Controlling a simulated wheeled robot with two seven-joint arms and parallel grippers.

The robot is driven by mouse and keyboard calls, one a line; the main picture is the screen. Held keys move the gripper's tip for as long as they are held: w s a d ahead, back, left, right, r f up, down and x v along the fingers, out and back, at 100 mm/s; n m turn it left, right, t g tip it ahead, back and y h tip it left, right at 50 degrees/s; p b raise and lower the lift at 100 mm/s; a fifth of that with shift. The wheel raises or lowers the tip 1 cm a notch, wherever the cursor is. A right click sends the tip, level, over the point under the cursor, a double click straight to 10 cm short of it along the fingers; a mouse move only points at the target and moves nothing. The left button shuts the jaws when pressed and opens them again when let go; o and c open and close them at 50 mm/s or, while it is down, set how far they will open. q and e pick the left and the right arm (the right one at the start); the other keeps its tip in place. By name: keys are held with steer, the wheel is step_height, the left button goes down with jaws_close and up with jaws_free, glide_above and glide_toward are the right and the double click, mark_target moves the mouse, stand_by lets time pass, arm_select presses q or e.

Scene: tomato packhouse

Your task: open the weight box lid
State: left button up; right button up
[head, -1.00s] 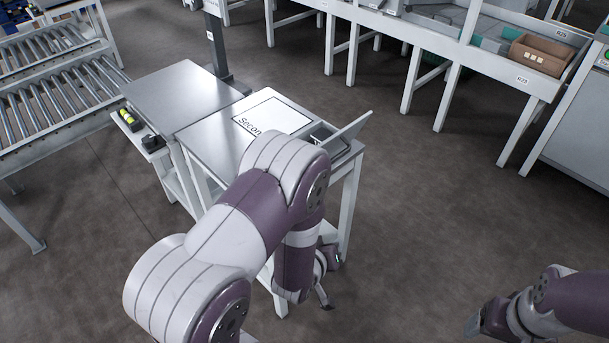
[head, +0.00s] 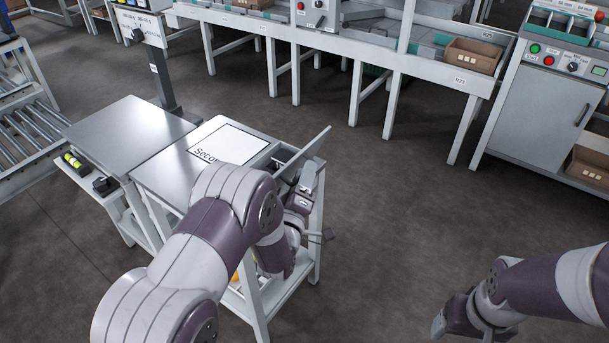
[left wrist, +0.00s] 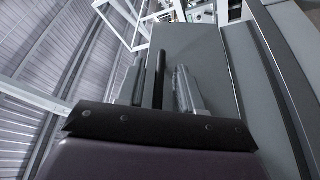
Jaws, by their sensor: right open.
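The weight box (head: 277,162) is at the right end of the steel table, mostly hidden behind my left arm. Its flat grey lid (head: 312,146) stands raised and tilted, leaning up and out to the right. My left gripper (head: 308,176) is at the lid's outer right side, close to its face; I cannot tell if they touch. In the left wrist view its two fingers (left wrist: 158,88) are apart, with a dark narrow strip between them and a grey panel behind. My right gripper (head: 440,322) is open and empty, low over the floor at the right.
A sheet with lettering (head: 229,142) lies on the steel table (head: 160,180), left of the box. A second table (head: 130,130) and a roller conveyor (head: 25,135) are further left. A bench with a brown crate (head: 473,55) and a control cabinet (head: 540,110) stand behind. Floor between is clear.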

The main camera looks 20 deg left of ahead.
mark_target(295, 162)
arm_select(q)
steer(key=shift+w+r, duration=0.1)
steer(key=shift+w, duration=0.15)
jaws_close()
steer(key=n+p, duration=0.1)
steer(key=a+r+p, duration=0.1)
steer(key=r+n, duration=0.1)
steer(key=shift+w+a+r+n+g+y+p, duration=0.15)
steer(key=shift+w+a+n+g+y+p, duration=0.15)
steer(key=shift+g+y+p, duration=0.1)
steer(key=shift+w+a+n, duration=0.15)
steer(key=shift+a+n, duration=0.25)
steer(key=shift+a, duration=0.1)
steer(key=shift+w+a, duration=0.1)
steer(key=shift+a, duration=0.2)
